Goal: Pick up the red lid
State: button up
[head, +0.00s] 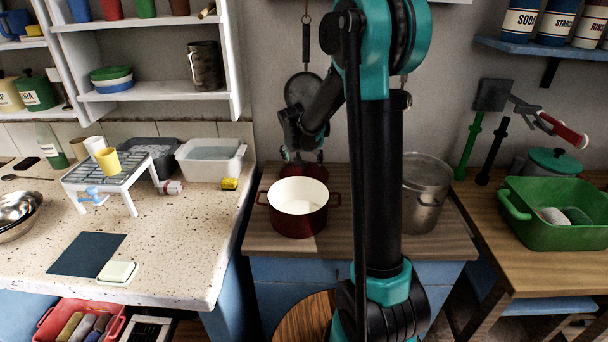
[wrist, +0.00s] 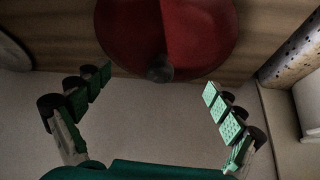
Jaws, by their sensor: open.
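The red lid (wrist: 195,35) fills the top middle of the wrist view, with a dark round knob (wrist: 160,69) at its lower edge in the picture. In the head view a dark red strip of the lid (head: 315,170) shows behind the red pot (head: 300,221), on the wooden counter near the wall. Whether it lies flat or leans is unclear. My gripper (wrist: 158,82) is open and empty, its fingers wide apart on either side of the knob and not touching it. In the head view my gripper (head: 303,155) hangs just above the lid, its tips hard to see.
The open red pot with a cream inside stands in front of the lid. A tall metal pot (head: 428,195) stands to the right, partly behind my arm. A dark pan (head: 304,90) hangs on the wall. A green basin (head: 550,225) sits farther right.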

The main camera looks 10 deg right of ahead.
aim_at(304, 169)
jog(key=shift+x, duration=1.45)
jog(key=shift+s, duration=0.2)
jog(key=c, duration=1.8)
